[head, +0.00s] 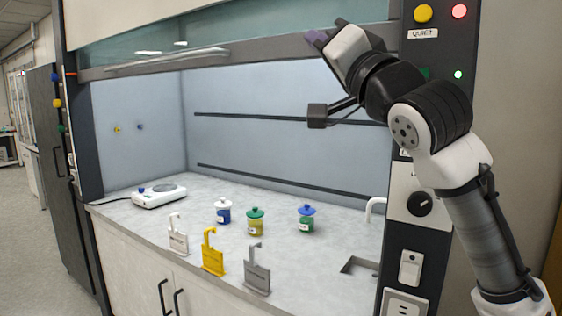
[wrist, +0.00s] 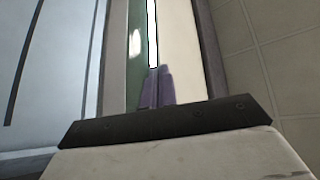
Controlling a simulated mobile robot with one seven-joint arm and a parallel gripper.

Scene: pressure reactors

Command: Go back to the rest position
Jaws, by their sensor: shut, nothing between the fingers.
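My arm rises on the right of the head view, in front of the fume hood's right post. My gripper (head: 326,33) is raised near the hood's upper edge, well above the bench and apart from the objects on it. In the wrist view its purple fingers (wrist: 154,88) stand side by side and are shut, with nothing between them. The wrist view looks along the fingers to the hood's sash area and the ceiling.
On the hood bench (head: 130,213) stand a jar with a white lid (head: 223,212), one with a green lid (head: 255,222), one with a blue lid (head: 306,219), a white hotplate (head: 159,195) and white, yellow (head: 212,254) and grey (head: 257,272) hooked stands. A sink (head: 358,266) is at right.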

